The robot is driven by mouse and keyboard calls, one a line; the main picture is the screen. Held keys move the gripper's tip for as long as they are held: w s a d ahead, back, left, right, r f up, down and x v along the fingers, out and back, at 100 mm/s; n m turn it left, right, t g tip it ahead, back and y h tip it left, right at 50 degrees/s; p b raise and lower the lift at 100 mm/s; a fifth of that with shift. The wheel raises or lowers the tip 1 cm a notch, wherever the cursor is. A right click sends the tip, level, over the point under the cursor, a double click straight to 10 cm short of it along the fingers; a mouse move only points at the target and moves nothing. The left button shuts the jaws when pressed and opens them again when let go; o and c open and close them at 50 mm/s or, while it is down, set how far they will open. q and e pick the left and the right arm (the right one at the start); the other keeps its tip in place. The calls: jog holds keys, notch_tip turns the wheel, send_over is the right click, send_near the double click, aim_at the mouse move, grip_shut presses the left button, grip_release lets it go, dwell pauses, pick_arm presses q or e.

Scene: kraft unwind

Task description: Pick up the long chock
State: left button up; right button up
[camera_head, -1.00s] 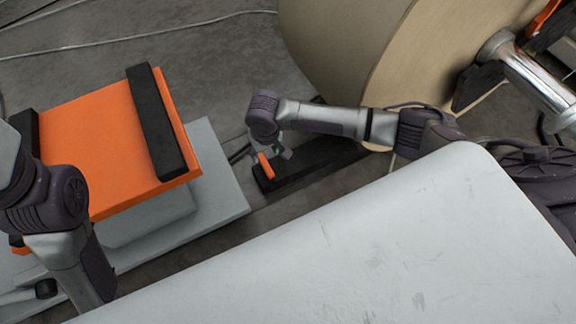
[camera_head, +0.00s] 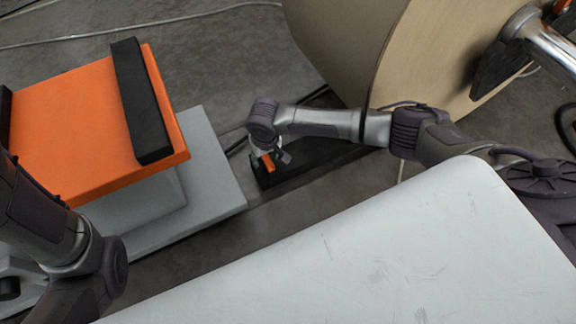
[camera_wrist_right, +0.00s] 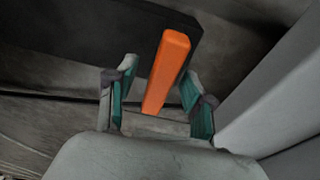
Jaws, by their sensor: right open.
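The long chock (camera_head: 312,160) is a long black block on the floor beside the big roll. Its orange handle (camera_head: 268,164) stands up near its left end. My right gripper (camera_head: 271,157) is open at this handle. In the right wrist view, the orange handle (camera_wrist_right: 168,70) lies between the two open fingers (camera_wrist_right: 158,100), with no clear contact on either side. The black body of the chock (camera_wrist_right: 85,30) runs behind it. Much of the chock's right part is hidden by my right arm. My left arm shows at the left, but its gripper is out of view.
A large tan roll (camera_head: 350,40) stands behind the chock. An orange platform (camera_head: 70,130) with a black bar (camera_head: 140,100) stands on a grey base (camera_head: 220,170) at the left. A pale, scuffed surface (camera_head: 380,250) fills the front. Cables lie on the floor.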

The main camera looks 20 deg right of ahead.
grip_shut()
jog(key=shift+w, duration=0.1)
dwell(0.5)
